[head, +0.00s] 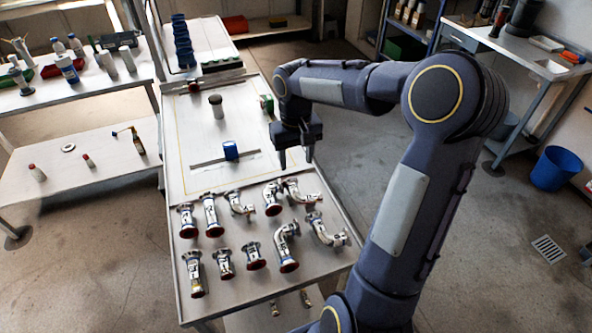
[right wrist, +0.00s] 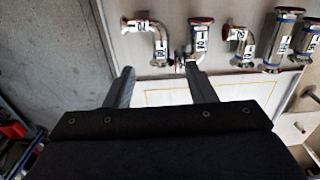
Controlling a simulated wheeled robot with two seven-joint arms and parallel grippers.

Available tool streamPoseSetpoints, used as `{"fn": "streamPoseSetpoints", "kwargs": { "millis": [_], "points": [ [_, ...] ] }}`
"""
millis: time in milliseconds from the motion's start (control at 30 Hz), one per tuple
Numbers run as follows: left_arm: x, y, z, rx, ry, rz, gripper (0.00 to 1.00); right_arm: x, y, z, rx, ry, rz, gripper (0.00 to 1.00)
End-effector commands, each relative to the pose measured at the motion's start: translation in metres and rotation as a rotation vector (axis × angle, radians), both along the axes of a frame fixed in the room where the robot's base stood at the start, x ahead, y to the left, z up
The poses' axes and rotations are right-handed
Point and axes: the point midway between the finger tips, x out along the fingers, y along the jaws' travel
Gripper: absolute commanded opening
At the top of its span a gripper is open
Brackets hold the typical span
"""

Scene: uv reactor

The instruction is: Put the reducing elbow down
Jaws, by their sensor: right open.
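Several metal pipe fittings with labels lie in rows on the front of the table. Some are bent elbows: one at the right end of the back row (head: 300,190), one beside it (head: 272,198), one further left (head: 240,203) and two in front, (head: 287,246) and (head: 325,231). I cannot tell which is the reducing elbow. My right gripper (head: 296,161) is open and empty, just behind the back row. In the right wrist view its fingers (right wrist: 158,71) are spread, with a bent elbow (right wrist: 160,42) ahead of them, apart from them. My left gripper is not in view.
The table (head: 180,150) has a yellow-outlined area behind the fittings, with a blue object (head: 230,150) and a pale-topped cylinder (head: 217,106). A shelf with bottles (head: 67,68) stands left. A blue bin (head: 556,168) is on the floor at right.

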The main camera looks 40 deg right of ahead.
Motion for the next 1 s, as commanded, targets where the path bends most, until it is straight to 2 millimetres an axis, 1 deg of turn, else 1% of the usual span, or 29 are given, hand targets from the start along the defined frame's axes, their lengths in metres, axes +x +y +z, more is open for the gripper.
{"fn": "streamPoseSetpoints", "kwargs": {
  "millis": [133, 233, 267, 367, 400, 467, 500, 600, 700, 800, 900, 1000],
  "points": [
    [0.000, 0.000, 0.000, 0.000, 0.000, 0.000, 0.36, -0.004, 0.004, 0.013, 0.000, -0.009, 0.007, 0.50],
    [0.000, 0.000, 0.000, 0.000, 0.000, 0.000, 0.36, -0.019, 0.018, 0.027, 0.002, -0.045, 0.029, 0.50],
    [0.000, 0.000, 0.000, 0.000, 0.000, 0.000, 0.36, -0.027, 0.024, 0.032, 0.005, -0.060, 0.040, 0.50],
    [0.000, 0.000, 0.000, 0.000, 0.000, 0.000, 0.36, -0.061, 0.051, 0.048, 0.027, -0.136, 0.075, 0.50],
    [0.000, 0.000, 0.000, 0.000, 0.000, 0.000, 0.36, -0.077, 0.062, 0.052, 0.041, -0.173, 0.087, 0.50],
    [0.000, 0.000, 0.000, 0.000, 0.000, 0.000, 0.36, -0.101, 0.080, 0.055, 0.071, -0.231, 0.105, 0.50],
    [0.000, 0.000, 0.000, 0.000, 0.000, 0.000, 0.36, -0.116, 0.090, 0.056, 0.094, -0.271, 0.114, 0.50],
    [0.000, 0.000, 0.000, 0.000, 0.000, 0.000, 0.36, -0.149, 0.115, 0.051, 0.159, -0.365, 0.132, 0.50],
    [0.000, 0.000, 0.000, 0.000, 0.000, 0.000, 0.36, -0.173, 0.134, 0.043, 0.220, -0.442, 0.145, 0.50],
    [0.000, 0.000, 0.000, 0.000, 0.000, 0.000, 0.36, -0.187, 0.147, 0.036, 0.265, -0.493, 0.152, 0.50],
    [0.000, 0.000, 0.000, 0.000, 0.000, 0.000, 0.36, -0.193, 0.154, 0.033, 0.289, -0.520, 0.155, 0.50],
    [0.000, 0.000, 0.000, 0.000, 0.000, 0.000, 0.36, -0.195, 0.155, 0.032, 0.295, -0.525, 0.156, 0.50]
  ]
}}
